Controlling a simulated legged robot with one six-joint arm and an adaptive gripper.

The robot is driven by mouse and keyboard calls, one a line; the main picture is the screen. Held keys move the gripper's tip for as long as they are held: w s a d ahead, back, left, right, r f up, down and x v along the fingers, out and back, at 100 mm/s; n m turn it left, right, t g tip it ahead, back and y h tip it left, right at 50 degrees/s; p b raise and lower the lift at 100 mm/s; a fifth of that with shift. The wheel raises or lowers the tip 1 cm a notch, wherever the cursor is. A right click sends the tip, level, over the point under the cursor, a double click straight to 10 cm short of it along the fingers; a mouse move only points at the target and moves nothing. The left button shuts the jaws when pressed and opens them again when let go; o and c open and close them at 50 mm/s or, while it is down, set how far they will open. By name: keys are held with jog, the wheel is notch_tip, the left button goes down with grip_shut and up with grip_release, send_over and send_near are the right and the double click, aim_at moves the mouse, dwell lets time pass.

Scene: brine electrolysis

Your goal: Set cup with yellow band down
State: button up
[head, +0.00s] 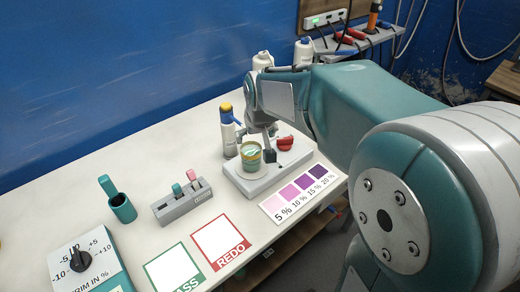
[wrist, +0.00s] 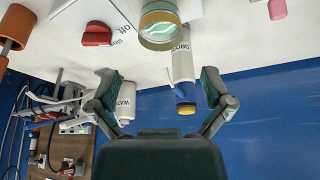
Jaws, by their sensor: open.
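The cup with yellow band (head: 250,157) stands upright on the white device (head: 262,182), left of its red knob (head: 285,143). Green shows inside it. In the wrist view the cup (wrist: 160,25) is at the top, beyond the fingertips, with the red knob (wrist: 97,35) to its left. My gripper (head: 262,138) is just behind the cup in the head view, and its fingers partly hide the device. In the wrist view my gripper (wrist: 158,85) has its fingers spread wide, with nothing held between them; the cup looks apart from them.
A bottle with blue and yellow top (head: 228,128) stands close behind the cup. A grey rack (head: 183,203), green holder (head: 122,208), trim dial box (head: 88,268), REDO square (head: 220,242), PASS square (head: 175,270) and purple colour card (head: 298,195) occupy the table front.

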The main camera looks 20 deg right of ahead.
jog(key=s+r, duration=0.2)
jog(key=s, duration=0.9)
jog(key=s+r+t, duration=0.1)
jog(key=s, duration=1)
jog(key=shift+s+r, duration=0.15)
jog(key=shift+r, duration=0.25)
dwell(0.5)
